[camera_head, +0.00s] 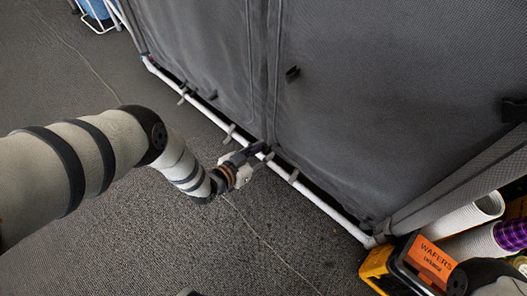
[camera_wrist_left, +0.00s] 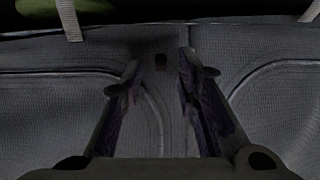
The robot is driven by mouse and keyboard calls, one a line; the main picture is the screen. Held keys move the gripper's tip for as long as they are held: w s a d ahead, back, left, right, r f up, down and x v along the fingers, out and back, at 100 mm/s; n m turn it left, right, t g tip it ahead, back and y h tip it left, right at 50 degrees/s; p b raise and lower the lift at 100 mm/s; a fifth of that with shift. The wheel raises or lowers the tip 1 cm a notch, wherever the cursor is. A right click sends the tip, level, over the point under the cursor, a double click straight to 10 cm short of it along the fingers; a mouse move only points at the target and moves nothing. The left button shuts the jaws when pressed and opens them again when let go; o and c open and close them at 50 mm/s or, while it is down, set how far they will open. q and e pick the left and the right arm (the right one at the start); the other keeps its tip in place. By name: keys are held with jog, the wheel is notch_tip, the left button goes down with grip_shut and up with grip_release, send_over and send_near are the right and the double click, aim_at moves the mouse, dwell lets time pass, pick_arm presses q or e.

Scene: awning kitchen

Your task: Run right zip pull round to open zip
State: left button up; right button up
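Grey fabric panels (camera_head: 390,90) hang upright, with a vertical seam strip between them. In the left wrist view, the fabric (camera_wrist_left: 55,115) has curved seams, which look like zip lines, on both sides of a middle strip. A small dark tab (camera_wrist_left: 160,62), possibly a zip pull, lies on that strip. My left gripper (camera_head: 264,153) is at the panels' lower edge, by the foot of the middle seam. In the left wrist view, my left gripper (camera_wrist_left: 160,78) is open, its fingers either side of the strip, with the tab just beyond the tips. My right gripper is not in view.
A white pole (camera_head: 335,216) with grey loops runs along the panels' foot. Dark tabs sit on the right panel (camera_head: 292,73) and at the right edge. An orange wafers box (camera_head: 431,262), a yellow-black crate and rolls stand at lower right. The left floor (camera_head: 60,90) is mostly clear.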

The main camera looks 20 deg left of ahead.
pick_arm(q)
jog(key=shift+w+d+f, duration=0.15)
jog(key=shift+w, duration=0.35)
grip_shut()
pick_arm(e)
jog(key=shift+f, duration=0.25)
